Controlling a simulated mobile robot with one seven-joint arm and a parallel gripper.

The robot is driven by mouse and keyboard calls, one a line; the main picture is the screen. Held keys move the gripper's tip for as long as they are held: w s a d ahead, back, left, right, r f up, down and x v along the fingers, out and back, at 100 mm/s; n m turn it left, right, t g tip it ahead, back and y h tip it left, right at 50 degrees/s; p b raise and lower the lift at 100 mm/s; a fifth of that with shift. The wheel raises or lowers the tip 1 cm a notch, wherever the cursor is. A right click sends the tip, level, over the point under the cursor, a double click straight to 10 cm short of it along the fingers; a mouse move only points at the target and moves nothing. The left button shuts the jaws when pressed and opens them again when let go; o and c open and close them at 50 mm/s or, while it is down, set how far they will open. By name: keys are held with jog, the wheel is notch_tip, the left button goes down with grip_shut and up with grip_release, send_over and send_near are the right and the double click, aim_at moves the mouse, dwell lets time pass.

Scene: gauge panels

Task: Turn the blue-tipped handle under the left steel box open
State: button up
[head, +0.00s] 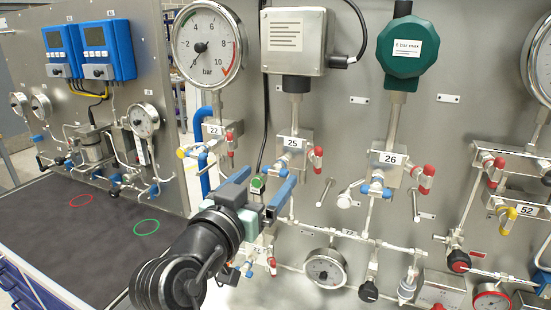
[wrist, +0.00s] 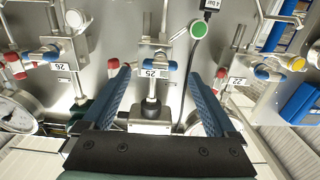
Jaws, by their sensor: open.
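The steel box (head: 294,42) is mounted high on the panel. A stem runs down from it to the valve block labelled 25 (head: 291,143). The block carries a blue-tipped handle (head: 281,164) at lower left and a red-tipped handle (head: 316,155) at right. In the wrist view, which is upside down, the blue tip (wrist: 172,66) shows right of the label and the red tip (wrist: 114,68) left of it. My gripper (head: 268,178) is open and empty, below block 25 in the head view. In the wrist view its blue fingers (wrist: 160,75) stand either side of the block.
Valve block 22 (head: 214,130) is to the left, with a blue hose. Valve block 26 (head: 390,158) is to the right, under a green regulator (head: 405,48). A green button (wrist: 199,30) is close by. Thin pipes and a gauge (head: 325,268) lie below.

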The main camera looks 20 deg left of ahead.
aim_at(273, 171)
jog(key=shift+w+d+p, duration=0.1)
jog(key=shift+w+p, duration=0.5)
jog(key=shift+w, duration=1.75)
jog(key=c, duration=1.4)
jog(key=shift+o, duration=0.2)
